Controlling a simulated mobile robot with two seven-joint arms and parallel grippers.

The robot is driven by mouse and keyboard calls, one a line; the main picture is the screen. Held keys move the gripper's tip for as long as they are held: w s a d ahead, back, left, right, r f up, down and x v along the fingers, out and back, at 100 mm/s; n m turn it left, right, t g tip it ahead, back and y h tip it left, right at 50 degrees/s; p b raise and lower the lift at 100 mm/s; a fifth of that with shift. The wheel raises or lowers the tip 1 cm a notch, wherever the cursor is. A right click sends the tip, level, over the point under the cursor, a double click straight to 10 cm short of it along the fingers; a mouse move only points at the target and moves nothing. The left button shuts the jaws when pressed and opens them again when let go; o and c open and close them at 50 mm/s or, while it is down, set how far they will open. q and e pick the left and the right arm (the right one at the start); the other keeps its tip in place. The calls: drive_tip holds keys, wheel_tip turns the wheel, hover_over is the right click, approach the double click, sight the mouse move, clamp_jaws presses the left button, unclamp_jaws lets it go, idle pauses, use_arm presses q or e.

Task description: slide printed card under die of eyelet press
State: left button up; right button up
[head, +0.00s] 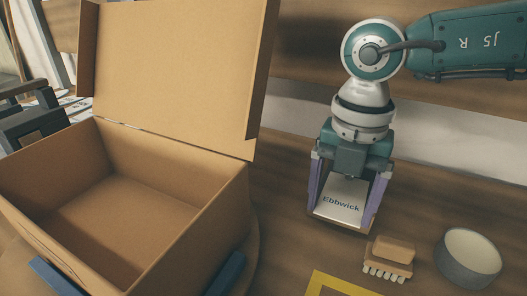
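A white printed card (342,201) reading "Ebbwick" lies between the purple fingers of my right gripper (340,212), right of centre. The fingers stand along its two sides and appear to touch them, set wide apart. A brown edge shows below the card's near side; I cannot tell whether the card is clear of the table. A dark machine (35,118) is cut off at the far left edge, partly behind the box; I cannot tell whether it is the eyelet press, and no die is visible. My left gripper is not in view.
An open, empty cardboard box (216,215) with its lid raised fills the left, on a round base (250,262) beside blue bars (226,272). A brush (390,257), a round pot (470,260) and a yellow frame (318,281) are at the lower right.

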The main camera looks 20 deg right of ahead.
drive_tip(key=shift+o, duration=1.1)
